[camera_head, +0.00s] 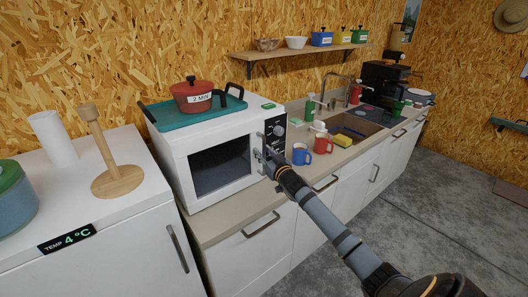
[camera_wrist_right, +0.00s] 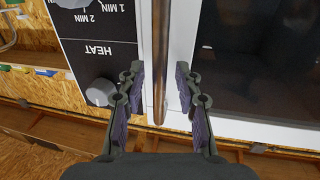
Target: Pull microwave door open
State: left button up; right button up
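The white microwave (camera_head: 205,138) stands on the counter with its dark-windowed door (camera_head: 221,166) closed. Its metal bar handle (camera_wrist_right: 160,50) runs upright in the right wrist view, between the control panel (camera_wrist_right: 100,30) and the door glass (camera_wrist_right: 255,60). My right gripper (camera_head: 264,157) is at the door's handle side in the head view. In the right wrist view the right gripper (camera_wrist_right: 158,75) is open, with one finger on each side of the handle. Gaps show between the handle and both fingers. In the head view the gripper partly hides the handle. My left gripper is not in view.
A teal tray (camera_head: 228,107) with a red pot (camera_head: 192,96) sits on the microwave. A blue mug (camera_head: 301,153) and red mug (camera_head: 322,143) stand right of it. A white fridge (camera_head: 110,240) with a wooden holder (camera_head: 118,180) is at left. Grey floor is clear at right.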

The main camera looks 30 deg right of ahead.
grip_shut()
dwell(0.6)
